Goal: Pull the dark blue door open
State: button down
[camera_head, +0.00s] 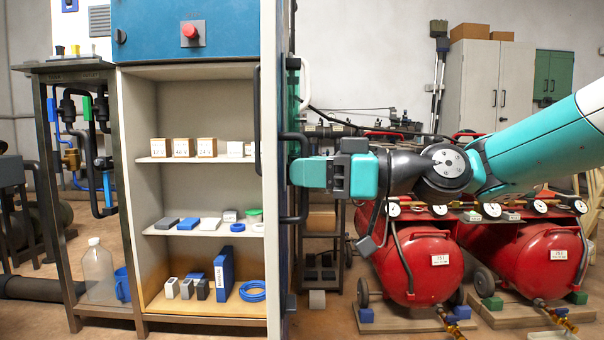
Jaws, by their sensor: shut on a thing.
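The dark blue door (287,255) shows nearly edge-on as a narrow vertical strip at the right side of the cabinet (270,200). A black bar handle (303,208) sticks out to the right of this strip. My gripper (304,172), teal and dark grey, reaches in from the right and is shut on the black handle. Its jaws hide the middle of the handle. The cabinet's shelves are in plain view to the left. The broad face of the door is not visible.
Boxes and small blocks stand on the shelves (205,228). Red compressor tanks (420,265) with gauges stand below and behind my arm. A side stand (75,72) with pipes is at the left. Some floor is clear right of the cabinet.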

jog(key=shift+w+f, duration=0.1)
jog(key=shift+w, duration=0.05)
jog(key=c, duration=1.5)
grip_release()
